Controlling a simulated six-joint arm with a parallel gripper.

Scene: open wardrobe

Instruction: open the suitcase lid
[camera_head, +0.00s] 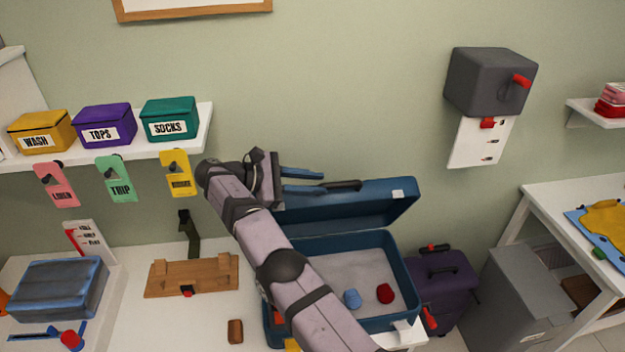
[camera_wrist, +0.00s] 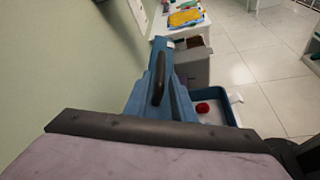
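The blue suitcase has its lid (camera_head: 365,207) raised, standing steeply over the back of the base (camera_head: 400,262). A dark handle (camera_head: 343,185) is on the lid's top edge and also shows in the wrist view (camera_wrist: 158,80). My gripper (camera_head: 314,181) is at the left end of the lid's top edge. Its two blue fingers point right and are apart, with nothing visible between them. I cannot tell whether they touch the lid. The base holds a blue rolled item (camera_head: 352,299) and a red one (camera_head: 385,293). My arm hides the suitcase's left part.
A shelf (camera_head: 205,130) with yellow, purple and teal boxes is at left, hung with tags. A wooden rack (camera_head: 192,276) stands left of my arm. A purple suitcase (camera_head: 443,280) and grey bin (camera_head: 530,295) stand at right. A grey wall box (camera_head: 490,82) hangs above.

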